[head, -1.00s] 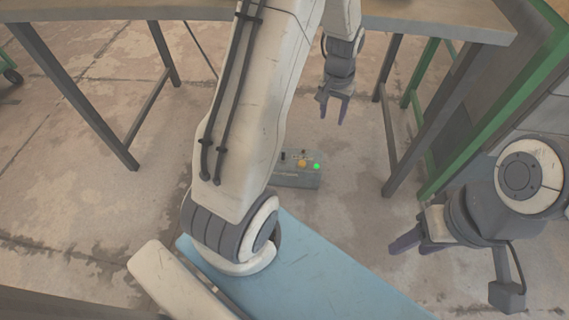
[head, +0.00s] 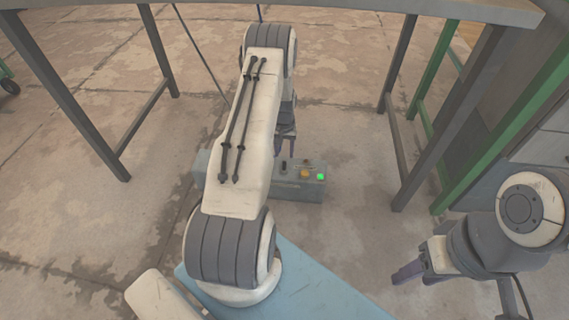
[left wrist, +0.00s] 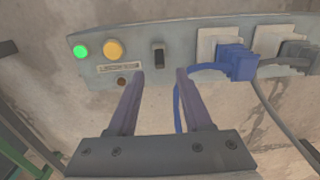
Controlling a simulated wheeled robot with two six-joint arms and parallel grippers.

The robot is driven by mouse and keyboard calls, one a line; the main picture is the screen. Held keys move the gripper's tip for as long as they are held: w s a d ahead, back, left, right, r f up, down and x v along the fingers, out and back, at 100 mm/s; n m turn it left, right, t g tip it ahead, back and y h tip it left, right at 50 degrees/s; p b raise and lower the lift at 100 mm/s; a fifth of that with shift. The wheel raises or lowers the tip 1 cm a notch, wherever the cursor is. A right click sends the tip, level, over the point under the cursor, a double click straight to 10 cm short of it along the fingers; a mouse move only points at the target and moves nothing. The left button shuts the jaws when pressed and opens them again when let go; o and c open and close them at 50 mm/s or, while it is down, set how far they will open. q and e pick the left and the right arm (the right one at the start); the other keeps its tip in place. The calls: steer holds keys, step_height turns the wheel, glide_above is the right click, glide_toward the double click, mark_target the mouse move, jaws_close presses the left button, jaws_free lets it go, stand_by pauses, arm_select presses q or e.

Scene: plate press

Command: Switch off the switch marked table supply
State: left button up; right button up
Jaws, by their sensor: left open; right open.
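A grey supply box (head: 300,190) stands on the floor under the table, partly hidden by my left arm. In the left wrist view its face (left wrist: 187,44) shows a black switch (left wrist: 158,55), a small label plate (left wrist: 120,67) too small to read, a yellow-orange button (left wrist: 113,48) and a lit green lamp (left wrist: 81,51). My left gripper (left wrist: 160,74) is open and empty, its two fingertips pointing at the box with the switch in line with the gap between them. I cannot tell whether they touch it. My right gripper (head: 408,274) is open and empty, away to the right.
A blue plug (left wrist: 237,62) and a grey plug (left wrist: 295,52) sit in sockets beside the switch, with cables trailing down. A table (head: 350,8) with dark legs stands over the box. A green frame (head: 500,130) is at the right.

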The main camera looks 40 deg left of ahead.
mark_target(284, 162)
arm_select(q)
step_height(284, 162, down, 5)
steer(key=shift+r+b, duration=0.1)
steer(key=shift+b, duration=0.8)
jaws_close()
